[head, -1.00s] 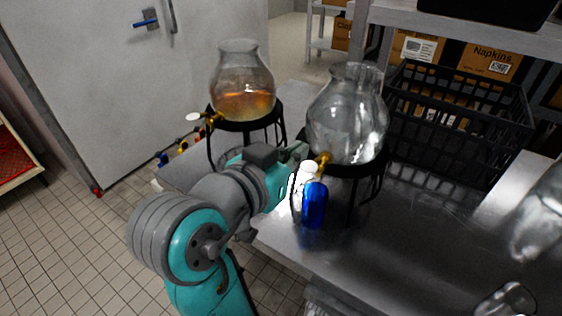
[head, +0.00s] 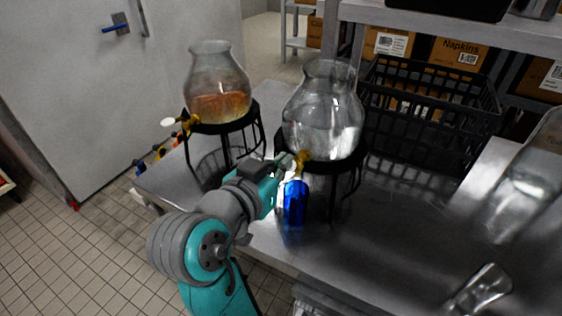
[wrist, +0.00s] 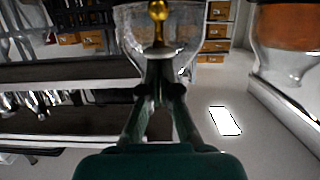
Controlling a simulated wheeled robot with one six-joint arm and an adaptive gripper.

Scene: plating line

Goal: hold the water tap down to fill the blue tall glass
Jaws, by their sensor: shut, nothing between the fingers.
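The clear glass dispenser (head: 322,125) stands on a black wire stand. Its gold tap (head: 302,158) points toward me, and it also shows at the top of the wrist view (wrist: 158,12). The blue tall glass (head: 295,203) stands upright on the steel counter below this tap. The level inside it cannot be told. My gripper (head: 288,161) is at the tap, just above the glass. In the wrist view its fingers (wrist: 160,55) meet at the tips just under the gold knob, with nothing between them. Whether they touch the tap lever is unclear.
A black crate (head: 425,125) is behind right. Clear glassware (head: 480,290) lies at the right front. The counter's middle (head: 390,235) is clear.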

